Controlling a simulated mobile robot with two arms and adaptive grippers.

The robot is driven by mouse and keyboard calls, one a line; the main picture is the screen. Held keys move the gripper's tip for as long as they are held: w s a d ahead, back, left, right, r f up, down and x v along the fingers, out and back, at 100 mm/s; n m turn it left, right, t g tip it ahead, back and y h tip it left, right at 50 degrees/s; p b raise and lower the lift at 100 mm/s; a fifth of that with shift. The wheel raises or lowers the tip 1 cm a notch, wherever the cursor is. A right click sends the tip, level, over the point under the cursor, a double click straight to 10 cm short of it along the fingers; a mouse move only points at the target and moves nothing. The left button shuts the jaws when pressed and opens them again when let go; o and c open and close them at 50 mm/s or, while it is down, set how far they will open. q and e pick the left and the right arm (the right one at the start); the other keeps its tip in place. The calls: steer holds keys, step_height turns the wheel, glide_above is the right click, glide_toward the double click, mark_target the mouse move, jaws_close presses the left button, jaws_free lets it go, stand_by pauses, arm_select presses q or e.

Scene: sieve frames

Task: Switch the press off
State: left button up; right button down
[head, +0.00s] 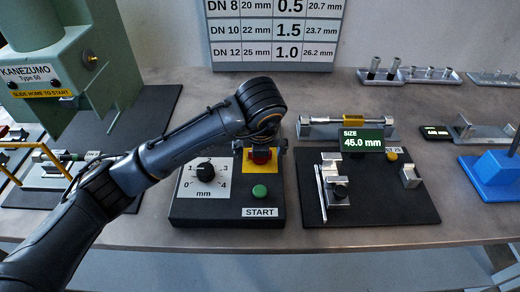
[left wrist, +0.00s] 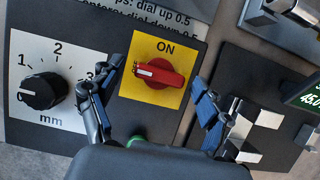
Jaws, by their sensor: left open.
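The red rotary switch (head: 262,156) sits on a yellow plate (head: 247,167) at the back right of the black control box (head: 232,213). In the left wrist view the red switch (left wrist: 160,73) has its handle lying roughly crosswise, and the yellow plate (left wrist: 140,95) reads ON above it. My left gripper (head: 264,146) is over the switch and partly hides it in the head view. In the left wrist view its open fingers (left wrist: 155,78) stand on either side of the switch, apart from it. My right gripper is not in view.
The box also carries a black mm dial (head: 206,172) and a green START button (head: 259,191). A measuring stand with a 45.0 mm display (head: 361,140) is to the right. The green press (head: 95,60) stands at left. A blue block (head: 492,177) is far right.

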arm_select(q)
steer(key=v, duration=1.2)
stand_by(0.3)
